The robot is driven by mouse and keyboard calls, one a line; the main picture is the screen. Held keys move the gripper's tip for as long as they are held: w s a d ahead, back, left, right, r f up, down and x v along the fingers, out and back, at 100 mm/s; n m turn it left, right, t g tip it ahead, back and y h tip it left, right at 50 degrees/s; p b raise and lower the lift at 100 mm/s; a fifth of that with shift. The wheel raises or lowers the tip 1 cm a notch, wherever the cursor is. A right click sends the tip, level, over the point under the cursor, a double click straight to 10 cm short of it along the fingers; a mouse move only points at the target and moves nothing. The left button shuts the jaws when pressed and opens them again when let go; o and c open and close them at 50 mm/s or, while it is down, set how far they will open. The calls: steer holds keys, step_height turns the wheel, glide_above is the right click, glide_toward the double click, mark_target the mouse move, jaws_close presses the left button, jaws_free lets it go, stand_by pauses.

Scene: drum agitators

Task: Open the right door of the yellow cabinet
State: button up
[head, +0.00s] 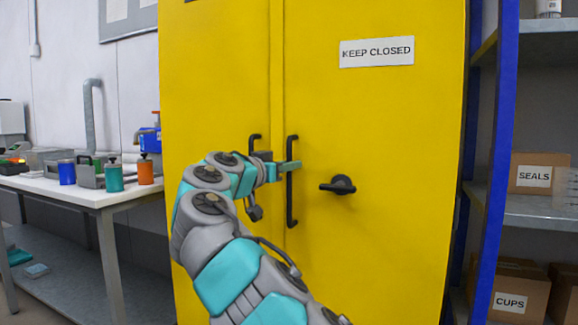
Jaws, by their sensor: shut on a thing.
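The yellow cabinet (215,70) fills the middle of the head view, with a seam between its two doors. The right door (390,130) carries a "KEEP CLOSED" sign (376,52), a long black vertical handle (291,205) near the seam and a black turning latch (340,186). The left door's handle (254,138) is mostly hidden behind my arm. My gripper (290,165) is at the upper part of the right door's handle, its fingers shut around the bar. The right door looks flush with the left one.
A white table (90,193) with bottles and boxes stands at the left.

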jaws_close()
steer(key=shift+f, duration=0.1)
stand_by(0.9)
